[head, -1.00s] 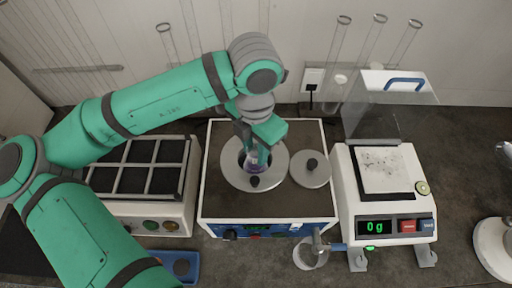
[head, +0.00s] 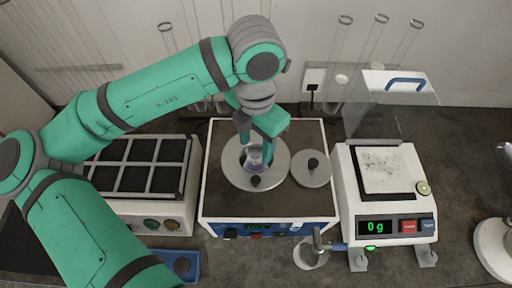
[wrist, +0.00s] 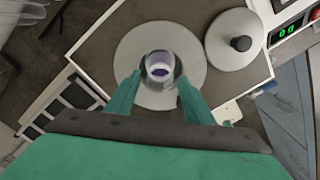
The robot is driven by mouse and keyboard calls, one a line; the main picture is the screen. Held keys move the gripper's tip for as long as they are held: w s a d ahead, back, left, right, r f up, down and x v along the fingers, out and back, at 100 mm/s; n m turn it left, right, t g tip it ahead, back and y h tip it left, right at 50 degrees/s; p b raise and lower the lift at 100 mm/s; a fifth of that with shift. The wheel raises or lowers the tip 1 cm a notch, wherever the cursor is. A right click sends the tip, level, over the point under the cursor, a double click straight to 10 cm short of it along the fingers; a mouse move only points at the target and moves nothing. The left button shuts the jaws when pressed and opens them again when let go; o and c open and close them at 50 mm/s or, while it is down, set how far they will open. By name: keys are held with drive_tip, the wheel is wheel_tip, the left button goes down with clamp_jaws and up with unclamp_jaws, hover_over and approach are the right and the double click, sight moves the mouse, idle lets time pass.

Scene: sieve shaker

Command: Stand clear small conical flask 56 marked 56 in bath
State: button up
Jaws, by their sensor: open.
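A small clear flask (head: 255,158) with purple liquid stands upright in the round opening of the bath (head: 216,195), a white-edged box with a dark top. It also shows in the wrist view (wrist: 158,66), seen from above inside the metal ring. My gripper (head: 257,143) is open above the opening, its green fingers apart on either side of the flask. In the wrist view the fingertips (wrist: 160,78) are clear of the flask's rim. Any marking on the flask is too small to read.
A round metal lid (head: 311,170) with a black knob lies right of the opening. A balance (head: 385,195) reading 0 g stands further right. A block with dark compartments (head: 145,165) stands left. Glass tubes (head: 375,50) stand along the back wall.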

wheel_tip(320, 180, up, 9)
drive_tip(key=shift+r, duration=0.2)
idle(0.6)
